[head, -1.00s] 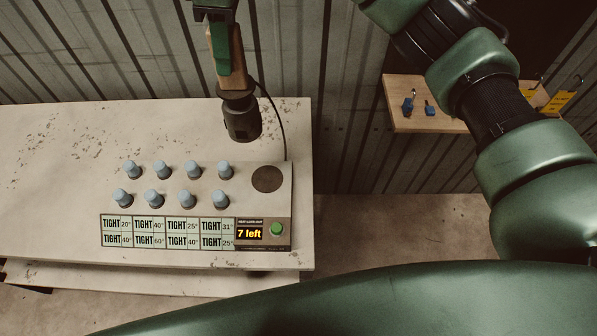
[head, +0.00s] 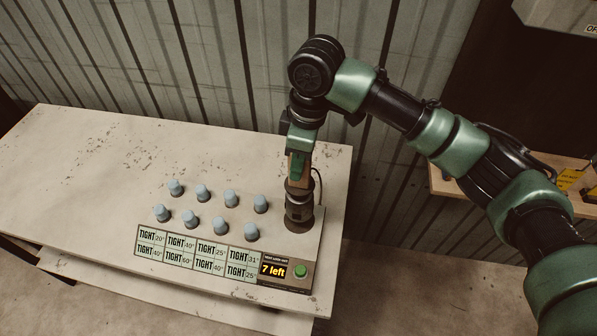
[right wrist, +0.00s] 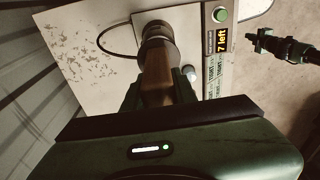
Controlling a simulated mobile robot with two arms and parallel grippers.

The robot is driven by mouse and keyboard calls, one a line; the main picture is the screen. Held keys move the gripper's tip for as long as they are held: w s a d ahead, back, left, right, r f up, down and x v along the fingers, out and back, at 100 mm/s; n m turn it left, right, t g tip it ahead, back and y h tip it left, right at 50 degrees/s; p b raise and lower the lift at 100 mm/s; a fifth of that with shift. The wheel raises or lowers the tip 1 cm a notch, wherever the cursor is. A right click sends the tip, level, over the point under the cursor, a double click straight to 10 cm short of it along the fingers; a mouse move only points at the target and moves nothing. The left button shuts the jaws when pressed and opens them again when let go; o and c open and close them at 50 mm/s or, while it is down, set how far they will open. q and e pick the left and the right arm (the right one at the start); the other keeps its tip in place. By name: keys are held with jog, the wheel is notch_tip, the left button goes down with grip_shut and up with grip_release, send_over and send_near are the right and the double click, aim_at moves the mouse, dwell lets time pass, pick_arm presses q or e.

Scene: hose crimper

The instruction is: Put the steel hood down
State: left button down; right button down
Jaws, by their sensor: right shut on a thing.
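The steel hood (head: 299,212) is a dark cylinder under a wooden handle (head: 296,183), with a thin cable behind it. It is upright at the right end of the control box (head: 317,240), over the spot of the dark round pad, which it hides. I cannot tell whether it fully touches. It also shows in the right wrist view (right wrist: 156,38). My right gripper (head: 298,165) is shut on the wooden handle, with green fingers either side (right wrist: 160,92). A dark gripper-like end (right wrist: 262,42), probably my left one, shows at the right of the wrist view; its jaws are unclear.
Several blue-grey knobs (head: 191,218) stand in two rows left of the hood. The front has TIGHT labels (head: 180,243), a "7 left" display (head: 273,270) and a green button (head: 301,271). The bench (head: 100,150) is clear at left. A wooden shelf (head: 450,188) is at right.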

jog(key=shift+f+p, duration=0.4)
jog(key=shift+f, duration=1.95)
jog(key=c, duration=1.1)
grip_release()
jog(key=r+b, duration=0.1)
jog(key=r, duration=0.2)
jog(key=r+b, duration=0.1)
jog(key=r, duration=0.3)
jog(key=d+r, duration=0.1)
jog(key=r, duration=0.2)
jog(key=shift+s+r+b, duration=0.1)
jog(key=shift+r+b, duration=0.25)
jog(key=shift+b, duration=0.05)
jog(key=shift+d+r, duration=0.15)
jog(key=shift+r, duration=0.55)
jog(key=shift+s, duration=0.1)
